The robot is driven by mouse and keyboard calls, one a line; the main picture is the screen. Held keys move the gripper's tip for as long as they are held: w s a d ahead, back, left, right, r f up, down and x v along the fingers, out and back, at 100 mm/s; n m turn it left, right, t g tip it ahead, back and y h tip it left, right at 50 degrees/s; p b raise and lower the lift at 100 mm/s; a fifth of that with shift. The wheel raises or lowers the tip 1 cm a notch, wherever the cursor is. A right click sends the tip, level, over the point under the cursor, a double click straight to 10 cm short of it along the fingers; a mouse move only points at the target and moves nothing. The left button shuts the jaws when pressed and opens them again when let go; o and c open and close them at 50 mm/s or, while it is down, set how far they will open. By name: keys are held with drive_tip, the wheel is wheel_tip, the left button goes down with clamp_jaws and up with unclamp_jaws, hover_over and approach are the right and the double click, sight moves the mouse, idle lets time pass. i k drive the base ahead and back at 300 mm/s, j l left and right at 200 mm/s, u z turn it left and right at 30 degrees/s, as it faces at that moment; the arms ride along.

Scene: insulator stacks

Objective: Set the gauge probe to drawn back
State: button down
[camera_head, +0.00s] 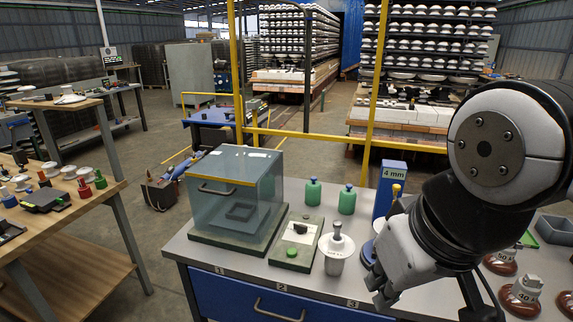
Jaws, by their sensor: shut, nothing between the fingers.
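A blue upright gauge block marked "4 mm" (389,176) stands at the back of the grey workbench (215,262), just left of my arm. A small yellow-topped part (396,190) shows at its right edge. My arm hides the lower right of the gauge, and I cannot make out the probe or its position. My gripper (380,294) is in front of the gauge, near the bench's front edge, pointing down and to the left. It looks shut and holds nothing that I can see.
A white insulator (335,253) with a grey cap stands left of my gripper. Beside it are a switch panel with a green button (292,252) and a glass-sided box (238,190). Two green bottles (312,191) stand behind. Brown insulators (521,296) stand at right.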

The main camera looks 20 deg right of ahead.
sight(396, 188)
drive_tip(key=z, duration=0.65)
drive_tip(key=i+l, duration=0.65)
